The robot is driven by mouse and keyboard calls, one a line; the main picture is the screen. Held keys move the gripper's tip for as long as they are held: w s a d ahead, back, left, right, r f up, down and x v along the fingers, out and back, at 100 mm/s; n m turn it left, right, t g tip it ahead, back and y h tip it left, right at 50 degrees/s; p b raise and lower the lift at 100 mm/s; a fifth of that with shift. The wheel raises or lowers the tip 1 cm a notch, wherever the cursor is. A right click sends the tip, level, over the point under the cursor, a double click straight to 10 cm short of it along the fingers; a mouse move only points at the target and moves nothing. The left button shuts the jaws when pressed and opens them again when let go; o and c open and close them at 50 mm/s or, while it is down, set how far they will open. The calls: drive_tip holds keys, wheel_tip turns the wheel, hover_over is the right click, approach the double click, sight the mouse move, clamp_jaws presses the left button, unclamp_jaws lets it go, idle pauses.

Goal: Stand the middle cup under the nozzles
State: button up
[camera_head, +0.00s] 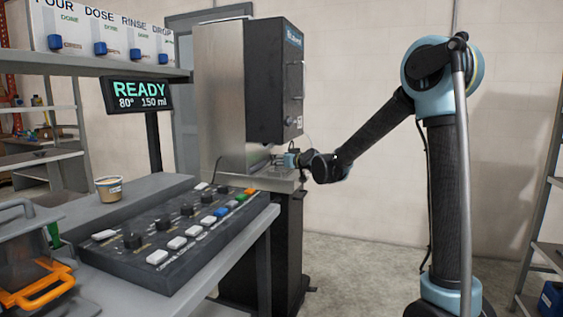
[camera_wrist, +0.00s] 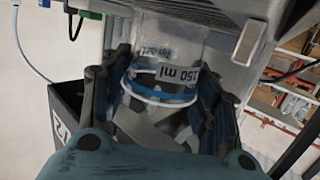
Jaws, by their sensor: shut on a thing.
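In the wrist view, my gripper (camera_wrist: 158,82) is shut around a clear cup (camera_wrist: 166,66) with blue and white bands and a label reading "150 ml". Its dark fingers press on both sides. In the head view, my gripper (camera_head: 288,160) is at the front of the tall dispenser (camera_head: 275,80), at the level of its tray (camera_head: 270,178). The cup cannot be made out there. The grey underside of a machine part (camera_wrist: 215,10) lies close above the cup in the wrist view. I cannot tell the nozzles apart, or whether the cup touches the tray.
A small tan cup (camera_head: 108,188) stands on the grey counter at left, beside a button panel (camera_head: 175,235). A sign (camera_head: 139,95) reads "READY 80° 150 ml". An orange-handled device (camera_head: 40,275) is at the near left. Open floor lies right of the dispenser.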

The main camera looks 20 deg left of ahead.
drive_tip(key=shift+f, duration=0.3)
drive_tip(key=o, duration=1)
drive_tip(key=shift+c, duration=0.2)
drive_tip(key=shift+s+d, duration=0.1)
